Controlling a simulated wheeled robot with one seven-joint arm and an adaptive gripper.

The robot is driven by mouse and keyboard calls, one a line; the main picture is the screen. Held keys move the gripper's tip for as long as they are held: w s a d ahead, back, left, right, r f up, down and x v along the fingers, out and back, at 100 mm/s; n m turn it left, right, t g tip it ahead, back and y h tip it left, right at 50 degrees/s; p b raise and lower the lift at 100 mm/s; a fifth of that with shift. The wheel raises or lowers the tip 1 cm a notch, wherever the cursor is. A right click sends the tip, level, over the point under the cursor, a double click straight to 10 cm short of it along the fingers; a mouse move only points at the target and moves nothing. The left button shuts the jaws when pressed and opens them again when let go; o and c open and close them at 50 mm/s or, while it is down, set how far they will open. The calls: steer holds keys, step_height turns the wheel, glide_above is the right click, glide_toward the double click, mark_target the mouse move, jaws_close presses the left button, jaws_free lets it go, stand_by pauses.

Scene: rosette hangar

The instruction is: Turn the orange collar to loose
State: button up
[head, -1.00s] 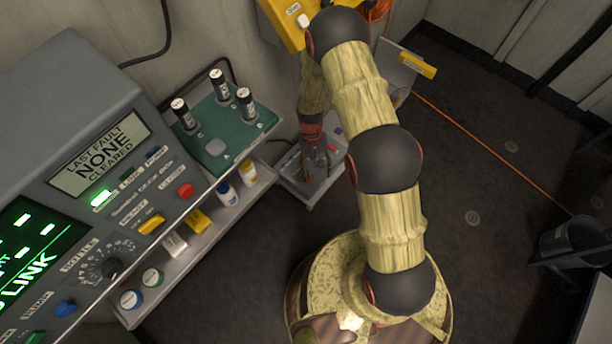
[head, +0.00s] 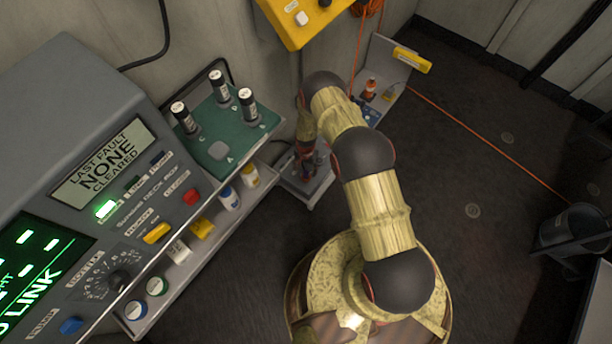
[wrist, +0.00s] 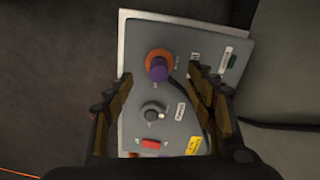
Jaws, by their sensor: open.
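The orange collar (wrist: 160,62) shows in the wrist view as a ring on a grey panel (wrist: 185,55). A purple plug-like part (wrist: 158,72) stands in its middle, and a black cable runs from beside it down to the right. My gripper (wrist: 160,75) is open, with one finger left and one right of the collar in the picture. I cannot tell its height above the panel, and no contact shows. The collar's setting marks are too small to read. In the head view my gripper (head: 303,165) is small and dark over the low panel.
A grey console (head: 75,110) and a green tray (head: 235,130) with several black-capped vials stand left of my arm.

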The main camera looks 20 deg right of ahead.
mark_target(306, 172)
step_height(306, 172, down, 7)
steer(key=shift+r+b, duration=0.15)
steer(key=shift+b, duration=1.05)
steer(key=shift+c, duration=1)
steer(key=c, duration=0.9)
steer(key=shift+c, duration=0.3)
